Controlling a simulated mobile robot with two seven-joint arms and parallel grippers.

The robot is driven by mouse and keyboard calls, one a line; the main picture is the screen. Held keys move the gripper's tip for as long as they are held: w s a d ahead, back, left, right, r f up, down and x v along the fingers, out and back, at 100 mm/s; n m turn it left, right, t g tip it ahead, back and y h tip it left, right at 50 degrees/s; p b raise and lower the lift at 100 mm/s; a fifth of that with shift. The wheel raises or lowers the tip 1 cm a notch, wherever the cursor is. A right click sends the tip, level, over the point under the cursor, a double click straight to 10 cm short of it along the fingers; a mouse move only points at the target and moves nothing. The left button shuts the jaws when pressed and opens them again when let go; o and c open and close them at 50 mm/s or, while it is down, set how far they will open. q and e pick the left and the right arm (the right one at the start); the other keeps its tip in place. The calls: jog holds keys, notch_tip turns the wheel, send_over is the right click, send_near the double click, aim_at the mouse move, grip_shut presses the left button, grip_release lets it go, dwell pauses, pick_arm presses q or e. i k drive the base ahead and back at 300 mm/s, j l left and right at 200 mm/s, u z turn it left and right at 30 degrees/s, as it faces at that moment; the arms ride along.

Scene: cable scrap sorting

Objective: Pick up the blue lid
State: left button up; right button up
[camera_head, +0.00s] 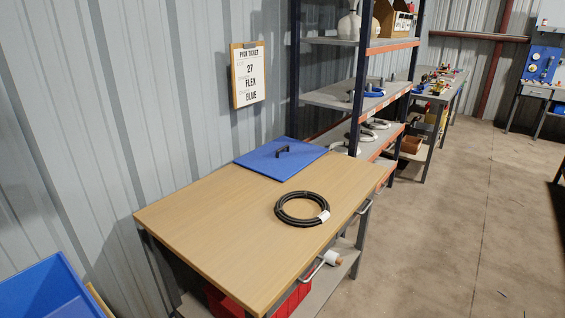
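Neither of my grippers shows in the head view.
A black cable coil (302,209) with a white tag lies near the table's right edge. A blue bin (45,290) stands at the lower left. Shelves (345,95) rise behind the table. A pick ticket (248,75) hangs on the wall. Floor on the right is mostly clear.

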aim_at(280, 159)
jog(key=k+u, duration=0.15)
jog(key=u, duration=0.3)
jog(key=k+u, duration=0.1)
jog(key=u, duration=1.85)
jog(key=l+u, duration=0.35)
jog(key=k+l+u, duration=0.1)
jog(key=u, duration=0.3)
jog(key=k+l, duration=0.3)
jog(key=l, duration=0.2)
jog(key=k+l, duration=0.3)
jog(key=l, duration=0.15)
jog(key=k+l, duration=0.3)
jog(key=l, duration=0.2)
jog(key=k+l, duration=0.3)
jog(key=l, duration=0.2)
jog(key=k+l, duration=0.65)
jog(key=l, duration=0.3)
jog(key=k+l, duration=0.3)
jog(key=l, duration=0.2)
jog(key=k+l, duration=0.3)
jog(key=l, duration=0.15)
